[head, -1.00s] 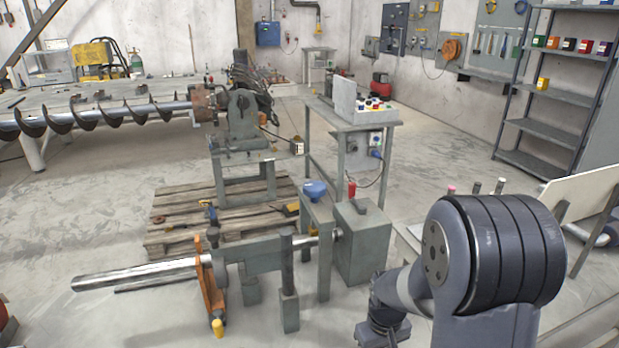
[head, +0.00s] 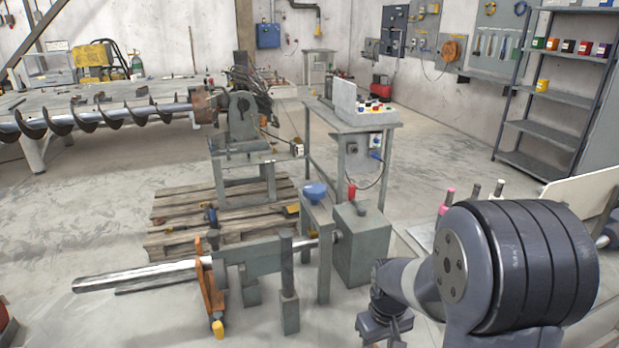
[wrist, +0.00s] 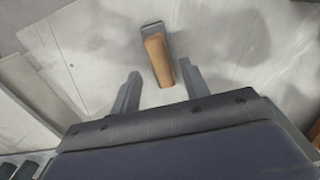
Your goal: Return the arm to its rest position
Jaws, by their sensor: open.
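My arm fills the lower right of the head view, with its large dark ribbed joint in front. The end of the arm hangs low beside it, and my gripper's fingertips cannot be made out there. In the wrist view my gripper (wrist: 160,88) shows two grey fingers spread apart, with nothing held between them. Beyond the fingers, an orange-brown block with a grey end (wrist: 158,55) shows against the pale floor, apart from the fingers as far as I can tell.
A grey stand with a steel shaft (head: 140,275) and an orange clamp (head: 210,290) is left of my arm. A wooden pallet (head: 165,245), a control desk (head: 355,125) and a shelf rack (head: 550,100) stand farther back. Open floor (head: 440,150) lies between desk and shelf.

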